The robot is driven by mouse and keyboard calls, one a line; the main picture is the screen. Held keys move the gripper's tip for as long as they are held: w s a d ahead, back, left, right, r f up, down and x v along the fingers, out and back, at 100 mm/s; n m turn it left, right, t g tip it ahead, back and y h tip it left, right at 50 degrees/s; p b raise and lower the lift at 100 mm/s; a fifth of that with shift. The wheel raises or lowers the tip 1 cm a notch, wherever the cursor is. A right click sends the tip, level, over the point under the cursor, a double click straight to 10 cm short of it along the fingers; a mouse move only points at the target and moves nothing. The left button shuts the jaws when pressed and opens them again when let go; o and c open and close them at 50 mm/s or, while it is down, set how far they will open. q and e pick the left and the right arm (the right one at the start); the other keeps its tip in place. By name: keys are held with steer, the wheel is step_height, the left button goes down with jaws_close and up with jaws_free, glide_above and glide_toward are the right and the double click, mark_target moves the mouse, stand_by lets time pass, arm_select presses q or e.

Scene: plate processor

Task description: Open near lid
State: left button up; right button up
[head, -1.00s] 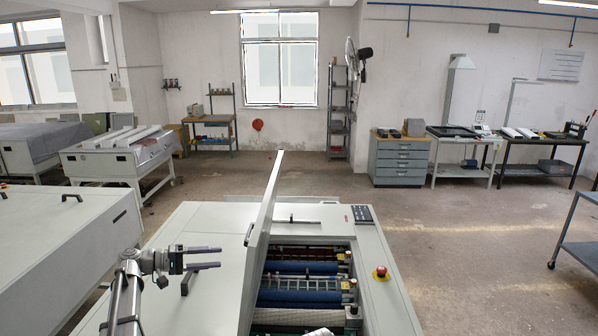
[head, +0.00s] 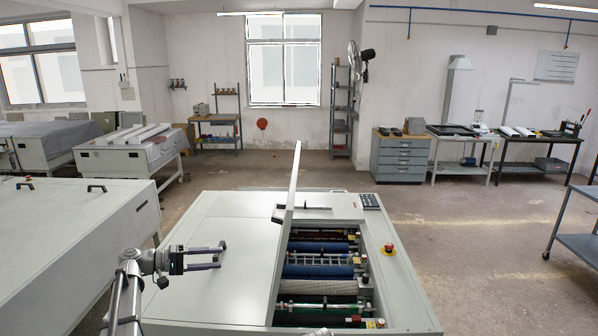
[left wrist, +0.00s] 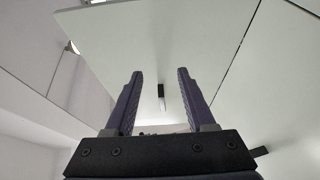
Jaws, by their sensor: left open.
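The plate processor (head: 410,291) is a pale grey machine in front of me. My left gripper (head: 222,258) is open and empty, pointing right beside this handle in the head view; contact cannot be told. In the left wrist view, a dark handle (left wrist: 160,92) shows on a pale panel beyond the open fingers. My right gripper is out of view.
Blue and metal rollers (head: 318,272) lie exposed right of the raised lid. A red stop button (head: 389,247) and a keypad (head: 370,200) sit on the right rim. Another long grey machine (head: 70,240) stands at left.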

arm_select(q)
steer(key=s+d+f+m+g+y+b, duration=0.25)
steer(key=s+d+f, duration=0.35)
steer(key=d+f, duration=0.5)
steer(key=s+d+f+m+g+y+b, duration=0.1)
steer(key=s+d+f+y+b, duration=0.1)
steer(key=s+f, duration=0.3)
steer(key=s+d+f+g+y+b, duration=0.2)
steer(key=s+d+f+y+b, duration=0.1)
steer(key=s+d+f, duration=0.2)
steer(key=s+d+f+m+g+y+b, duration=0.1)
steer(key=s+d+f+y+b, duration=0.2)
steer(key=s+f, duration=0.3)
steer(key=shift+s+d+f+m+g+y, duration=0.1)
steer(key=shift+s+d, duration=0.05)
steer(key=shift+s, duration=0.35)
steer(key=shift+s+d+f+m+g+y, duration=0.1)
steer(key=shift+s+d+f+m+y, duration=0.05)
steer(key=shift+s, duration=0.3)
steer(key=shift+s+d+f+m+g+y, duration=0.1)
steer(key=shift+s+d, duration=0.05)
steer(key=shift+s, duration=0.35)
steer(key=s+a+f+m+t+y+b, duration=0.1)
steer(key=s+a+f+m+y+b, duration=0.1)
steer(key=s, duration=0.5)
step_height(320, 180, down, 2)
steer(key=y+b, duration=0.1)
steer(key=y, duration=0.2)
steer(key=shift+s, duration=0.25)
